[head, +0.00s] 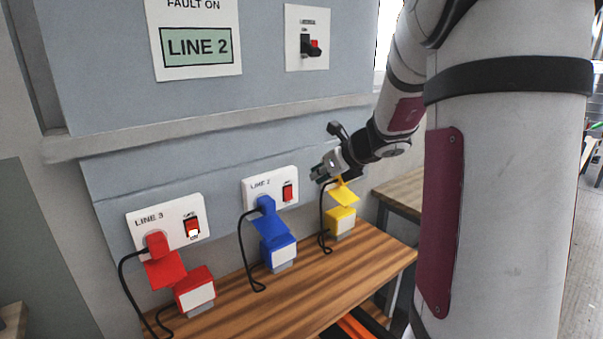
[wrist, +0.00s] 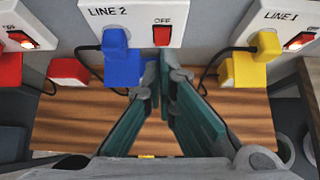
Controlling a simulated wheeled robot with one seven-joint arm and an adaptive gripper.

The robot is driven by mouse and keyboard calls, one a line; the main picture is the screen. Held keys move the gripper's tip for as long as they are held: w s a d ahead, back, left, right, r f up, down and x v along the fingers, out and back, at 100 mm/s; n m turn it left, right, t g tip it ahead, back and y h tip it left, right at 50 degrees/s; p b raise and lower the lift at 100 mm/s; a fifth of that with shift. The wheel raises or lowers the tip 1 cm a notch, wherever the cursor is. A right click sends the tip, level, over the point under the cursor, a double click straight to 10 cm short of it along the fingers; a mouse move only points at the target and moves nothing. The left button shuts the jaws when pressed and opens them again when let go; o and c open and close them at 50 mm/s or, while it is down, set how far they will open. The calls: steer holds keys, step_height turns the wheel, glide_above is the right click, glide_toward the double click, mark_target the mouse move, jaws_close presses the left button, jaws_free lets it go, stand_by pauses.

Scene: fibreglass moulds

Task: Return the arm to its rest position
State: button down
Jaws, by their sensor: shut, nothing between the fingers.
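My gripper (wrist: 163,80) is shut and empty in the wrist view, its fingers meeting in front of the LINE 2 panel, below its red switch. In the head view my gripper (head: 318,173) is at the right end of the panels, near the yellow plug and tag (head: 344,192). My arm comes in from the upper right. The LINE 2 panel (head: 255,187) has a blue plug (head: 266,206) in its socket and a red switch (head: 288,192). In the wrist view the LINE 1 panel (wrist: 270,17) has a yellow plug (wrist: 267,44) and a lit switch (wrist: 299,40).
The LINE 3 panel (head: 145,220) has a red plug (head: 156,243) and a switch (head: 192,228). Red, blue and yellow blocks with cords stand on the wooden shelf (head: 325,276) below. A "FAULT ON LINE 2" sign (head: 197,72) and a general switch (head: 311,47) are above a grey ledge (head: 215,123).

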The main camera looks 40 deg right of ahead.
steer(key=s+a+r+n+g+y+p, duration=0.1)
steer(key=s+a+r+n, duration=0.1)
steer(key=s+a+n, duration=0.35)
steer(key=s+a+r+n+g+y, duration=0.1)
steer(key=s+a+r+n, duration=0.15)
steer(key=a+n, duration=0.55)
steer(key=s+a+r+n+g+y+p, duration=0.15)
steer(key=s+a+n, duration=0.3)
steer(key=a, duration=0.45)
steer(key=s+a+f+n+g+h, duration=0.1)
steer(key=s+n+h, duration=0.1)
steer(key=s+n, duration=0.6)
steer(key=s+a+n+g+h, duration=0.1)
steer(key=s+n+h, duration=0.1)
steer(key=s+n, duration=0.7)
steer(key=shift+s+a+f+n+g, duration=0.3)
steer(key=shift+s+f+g, duration=0.05)
steer(key=shift+s, duration=0.3)
